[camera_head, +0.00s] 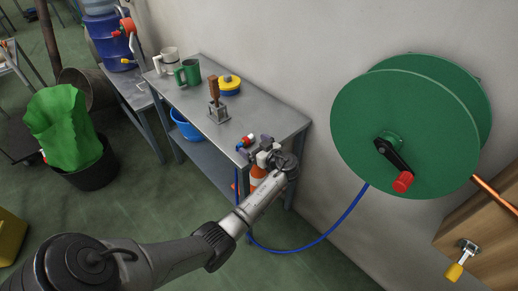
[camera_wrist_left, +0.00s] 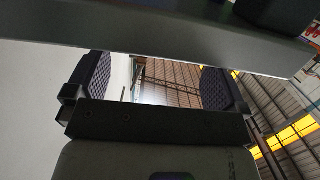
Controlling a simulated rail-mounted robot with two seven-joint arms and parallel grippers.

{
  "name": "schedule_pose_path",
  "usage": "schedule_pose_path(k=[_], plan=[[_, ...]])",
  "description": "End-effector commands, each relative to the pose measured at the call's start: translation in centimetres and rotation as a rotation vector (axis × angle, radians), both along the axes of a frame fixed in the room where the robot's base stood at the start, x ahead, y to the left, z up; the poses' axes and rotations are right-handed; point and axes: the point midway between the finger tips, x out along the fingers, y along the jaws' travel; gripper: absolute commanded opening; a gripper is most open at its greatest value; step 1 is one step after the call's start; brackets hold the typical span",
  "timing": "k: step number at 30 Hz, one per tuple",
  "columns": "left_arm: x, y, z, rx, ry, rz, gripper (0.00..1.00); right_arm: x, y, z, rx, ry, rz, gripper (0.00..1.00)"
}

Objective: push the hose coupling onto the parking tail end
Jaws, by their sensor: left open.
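The blue hose (camera_head: 325,232) hangs from the green reel (camera_head: 392,125), loops low and rises to the table's front edge. A small red-and-blue piece, perhaps the hose coupling (camera_head: 245,141), is at that edge, just left of my left gripper (camera_head: 266,150). My left gripper is at the table's front right corner. In the left wrist view its two dark ridged pads (camera_wrist_left: 155,88) stand wide apart with nothing seen between them. I cannot pick out the parking tail end with certainty. My right gripper is not in view.
The metal table (camera_head: 270,115) carries two mugs (camera_head: 188,72), a yellow-and-blue round item (camera_head: 229,85) and a wooden-handled tool (camera_head: 215,100). Its edge crosses the left wrist view (camera_wrist_left: 170,44) near the fingers. A yellow-handled valve (camera_head: 458,265) is on a wooden board at right. An orange-and-white cone stands under the table.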

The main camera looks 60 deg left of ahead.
Motion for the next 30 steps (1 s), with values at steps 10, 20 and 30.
schedule_pose_path(k=[10, 20, 30], plan=[[-0.4, 2.7, -0.4, 0.001, 0.0, 0.001, 1.0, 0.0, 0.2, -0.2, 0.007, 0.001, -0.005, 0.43], [-0.6, 4.6, -0.7, 0.0, 0.001, 0.001, 1.0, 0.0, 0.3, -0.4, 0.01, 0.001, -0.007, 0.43], [-0.7, 5.4, -0.8, 0.0, 0.0, -0.001, 1.0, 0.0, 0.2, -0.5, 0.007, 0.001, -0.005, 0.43]])
